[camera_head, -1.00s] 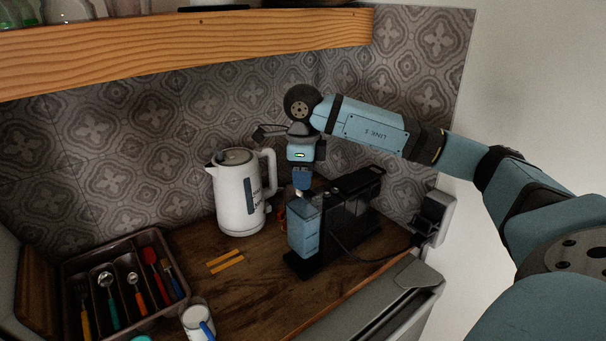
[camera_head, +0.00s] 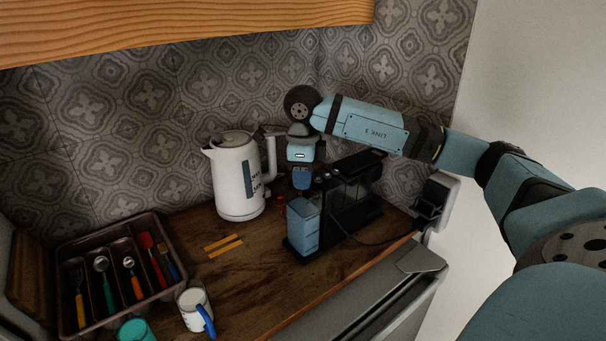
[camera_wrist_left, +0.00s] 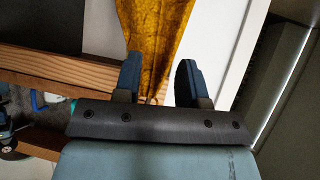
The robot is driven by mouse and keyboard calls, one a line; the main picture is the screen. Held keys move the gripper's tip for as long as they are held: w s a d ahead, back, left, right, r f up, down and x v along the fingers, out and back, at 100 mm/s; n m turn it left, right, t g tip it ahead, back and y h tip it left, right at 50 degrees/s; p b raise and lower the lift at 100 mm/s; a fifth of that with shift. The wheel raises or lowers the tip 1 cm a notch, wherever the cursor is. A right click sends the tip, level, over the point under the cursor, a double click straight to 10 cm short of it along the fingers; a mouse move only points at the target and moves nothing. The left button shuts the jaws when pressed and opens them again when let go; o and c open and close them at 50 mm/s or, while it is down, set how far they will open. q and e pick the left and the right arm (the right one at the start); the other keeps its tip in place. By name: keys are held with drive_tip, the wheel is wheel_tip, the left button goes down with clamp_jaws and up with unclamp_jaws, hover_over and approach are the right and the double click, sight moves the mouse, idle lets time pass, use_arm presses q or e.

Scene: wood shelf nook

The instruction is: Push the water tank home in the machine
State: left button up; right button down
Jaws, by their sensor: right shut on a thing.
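The water tank (camera_head: 303,229) is a translucent blue box, upright at the front left end of the black coffee machine (camera_head: 352,205). My right gripper (camera_head: 302,188) points down at the tank's top and is shut on it. The fingertips and the exact grip are small and partly hidden. I cannot tell whether any gap is left between tank and machine. My left gripper (camera_wrist_left: 158,80) shows only in the left wrist view, with its two fingers apart and nothing between them.
A white kettle (camera_head: 232,185) stands left of the machine. A cutlery tray (camera_head: 92,243), a white mug (camera_head: 190,318) and two yellow strips (camera_head: 223,245) are on the wooden counter. A wooden shelf (camera_head: 190,28) hangs above. A mustard cloth (camera_wrist_left: 155,35) hangs beyond my left gripper.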

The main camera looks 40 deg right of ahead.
drive_tip(key=c, duration=0.8)
unclamp_jaws()
drive_tip(key=shift+r, duration=0.1)
drive_tip(key=shift+o, duration=0.2)
wheel_tip(320, 180, up, 14)
drive_tip(key=p, duration=0.1)
